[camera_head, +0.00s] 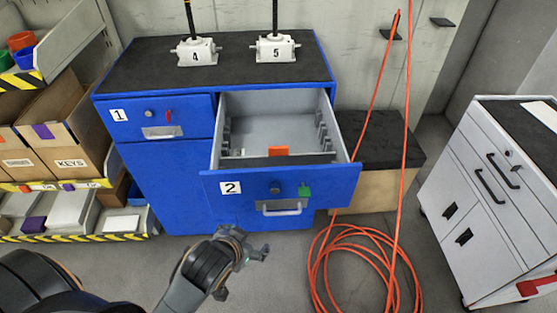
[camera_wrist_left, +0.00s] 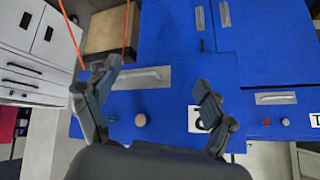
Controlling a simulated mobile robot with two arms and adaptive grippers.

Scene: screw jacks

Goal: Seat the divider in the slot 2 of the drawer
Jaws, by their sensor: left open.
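The blue drawer marked 2 (camera_head: 250,202) is pulled open, its grey inside showing slotted rails (camera_head: 323,130) along both side walls. A dark divider (camera_head: 258,161) with an orange tab (camera_head: 278,151) spans the drawer near its front. I cannot tell which slot it is at, or whether it is seated. My left gripper (camera_head: 248,249) is open and empty, below and in front of the drawer front, apart from it. In the left wrist view my open fingers (camera_wrist_left: 152,108) frame the blue drawer front (camera_wrist_left: 180,85) and its handle (camera_wrist_left: 140,78). My right gripper is not in view.
Two white screw jacks, 4 (camera_head: 197,51) and 5 (camera_head: 275,48), stand on the cabinet's black top (camera_head: 225,65). An orange cable (camera_head: 365,260) lies coiled on the floor at right. Shelves with boxes (camera_head: 60,130) stand left, a white cabinet (camera_head: 490,200) right.

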